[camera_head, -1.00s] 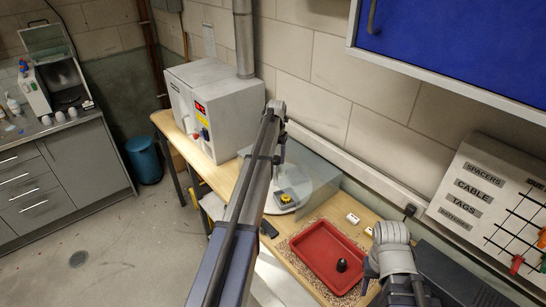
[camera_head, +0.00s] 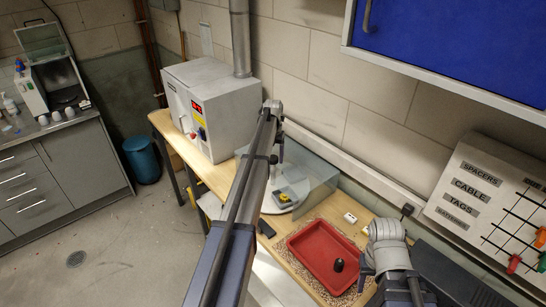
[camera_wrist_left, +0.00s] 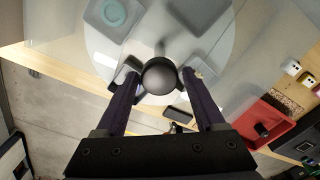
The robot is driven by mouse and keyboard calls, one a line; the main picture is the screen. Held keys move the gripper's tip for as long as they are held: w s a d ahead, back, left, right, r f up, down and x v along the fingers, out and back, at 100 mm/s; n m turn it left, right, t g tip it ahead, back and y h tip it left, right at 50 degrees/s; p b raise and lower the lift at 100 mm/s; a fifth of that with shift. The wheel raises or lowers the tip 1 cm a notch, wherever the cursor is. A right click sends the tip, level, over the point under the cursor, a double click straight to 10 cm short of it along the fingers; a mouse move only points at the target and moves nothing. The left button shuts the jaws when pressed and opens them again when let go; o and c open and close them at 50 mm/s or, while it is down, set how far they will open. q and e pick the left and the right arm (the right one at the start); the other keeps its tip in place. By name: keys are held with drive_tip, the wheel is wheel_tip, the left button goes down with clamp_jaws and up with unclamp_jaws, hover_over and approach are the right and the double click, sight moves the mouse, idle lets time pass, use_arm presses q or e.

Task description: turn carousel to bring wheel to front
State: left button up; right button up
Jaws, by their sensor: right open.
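The carousel is a pale round disc, seen in the left wrist view (camera_wrist_left: 228,50) and partly in the head view (camera_head: 308,190), where my left arm covers part of it. It carries a grey pad with a teal ring-shaped piece (camera_wrist_left: 113,12), perhaps the wheel, and another grey pad (camera_wrist_left: 200,12). A round grey knob (camera_wrist_left: 160,76) stands between the fingertips of my left gripper (camera_wrist_left: 161,80). Whether both fingers touch it is unclear. A yellow and dark piece (camera_head: 284,198) shows on the disc near my left gripper (camera_head: 277,150). My right gripper (camera_head: 364,270) is open beside the red tray.
A clear guard (camera_head: 318,180) stands around the carousel. A grey oven-like box (camera_head: 212,110) is to its left. A red tray (camera_head: 305,262) with a dark knob-like part (camera_head: 338,265) is to its right. A dark flat item (camera_head: 266,228) lies at the bench's front edge.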

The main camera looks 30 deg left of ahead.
use_arm(q)
drive_tip(key=shift+o, duration=1.1)
wheel_tip(320, 180, up, 8)
drive_tip(key=p, duration=0.8)
drive_tip(key=shift+f, duration=0.1)
drive_tip(key=shift+c, duration=0.4)
